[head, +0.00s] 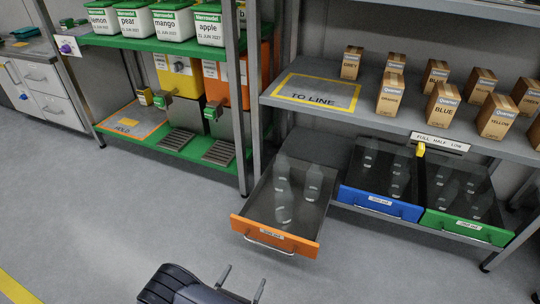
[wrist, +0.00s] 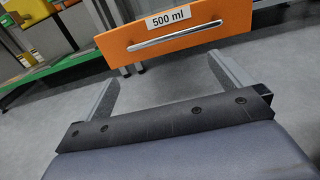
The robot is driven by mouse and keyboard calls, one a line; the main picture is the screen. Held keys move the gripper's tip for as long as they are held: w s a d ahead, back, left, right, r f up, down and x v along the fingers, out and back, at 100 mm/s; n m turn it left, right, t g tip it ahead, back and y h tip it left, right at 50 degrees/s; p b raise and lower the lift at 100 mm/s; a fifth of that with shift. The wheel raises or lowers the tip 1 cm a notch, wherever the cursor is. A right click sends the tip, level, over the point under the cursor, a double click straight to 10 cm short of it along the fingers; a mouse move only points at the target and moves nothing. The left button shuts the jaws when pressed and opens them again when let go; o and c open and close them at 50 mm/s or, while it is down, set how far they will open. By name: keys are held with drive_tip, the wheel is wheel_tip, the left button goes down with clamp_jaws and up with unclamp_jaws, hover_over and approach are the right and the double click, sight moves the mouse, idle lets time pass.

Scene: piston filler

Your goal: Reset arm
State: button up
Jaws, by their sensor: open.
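My gripper (head: 241,281) is at the bottom of the head view, in front of the orange drawer (head: 272,236). Its two fingers are apart with nothing between them. In the wrist view my gripper (wrist: 163,76) is open, and the orange drawer front (wrist: 180,32) with its "500 ml" label and silver handle (wrist: 175,37) is just beyond the fingertips. The fingers appear clear of the handle. The orange drawer is pulled out and holds a few clear bottles (head: 284,213).
A blue drawer (head: 380,203) and a green drawer (head: 467,228) with bottles sit to the right. Above is a grey shelf with several brown cartons (head: 443,103) and a yellow-framed "TO LINE" area (head: 318,94). A green rack (head: 170,145) stands left. The floor at left is clear.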

drive_tip(key=shift+b+v, duration=0.35)
drive_tip(key=shift+v, duration=1.75)
